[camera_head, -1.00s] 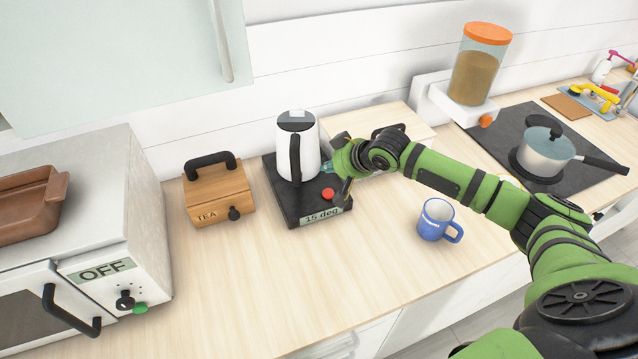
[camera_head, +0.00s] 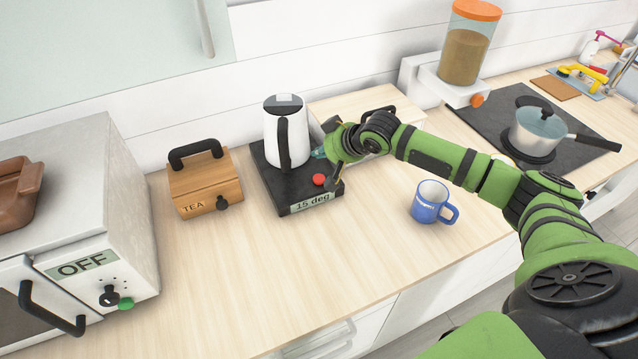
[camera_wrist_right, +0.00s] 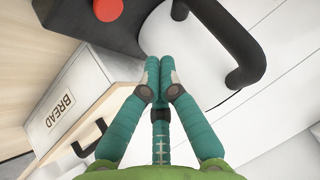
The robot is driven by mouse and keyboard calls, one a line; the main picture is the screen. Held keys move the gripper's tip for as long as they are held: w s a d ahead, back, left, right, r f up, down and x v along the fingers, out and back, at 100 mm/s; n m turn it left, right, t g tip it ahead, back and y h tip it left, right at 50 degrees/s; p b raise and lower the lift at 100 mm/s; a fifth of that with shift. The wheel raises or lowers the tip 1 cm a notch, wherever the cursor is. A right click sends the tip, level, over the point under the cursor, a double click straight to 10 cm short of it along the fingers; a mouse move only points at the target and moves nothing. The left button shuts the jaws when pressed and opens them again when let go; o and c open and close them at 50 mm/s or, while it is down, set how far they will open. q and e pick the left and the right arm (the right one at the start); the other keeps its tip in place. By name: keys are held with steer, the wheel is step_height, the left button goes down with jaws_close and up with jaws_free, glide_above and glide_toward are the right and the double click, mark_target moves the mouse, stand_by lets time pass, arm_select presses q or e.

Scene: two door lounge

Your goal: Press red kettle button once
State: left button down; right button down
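The white kettle (camera_head: 296,149) with a black handle stands on a black base (camera_head: 273,185) whose display reads "15 deg". The red button (camera_head: 319,180) sits on the base's front right part. It also shows at the top edge of the right wrist view (camera_wrist_right: 107,8), left of the kettle's black handle (camera_wrist_right: 250,50). My right gripper (camera_head: 320,155) is at the right side of the kettle, behind the button and apart from it. In the right wrist view its teal fingertips (camera_wrist_right: 158,72) meet, with nothing seen between them. My left gripper is out of view.
A TEA box (camera_head: 205,183) stands left of the base. A BREAD box (camera_wrist_right: 70,105) lies behind my right gripper. A blue mug (camera_head: 429,202) stands to the right, below my arm. The counter in front of the base is clear.

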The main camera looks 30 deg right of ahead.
mark_target(321, 179)
step_height(321, 179, down, 5)
steer(key=b, duration=0.3)
steer(key=shift+f+b, duration=0.35)
stand_by(0.9)
steer(key=shift+f, duration=0.1)
steer(key=shift+f, duration=0.35)
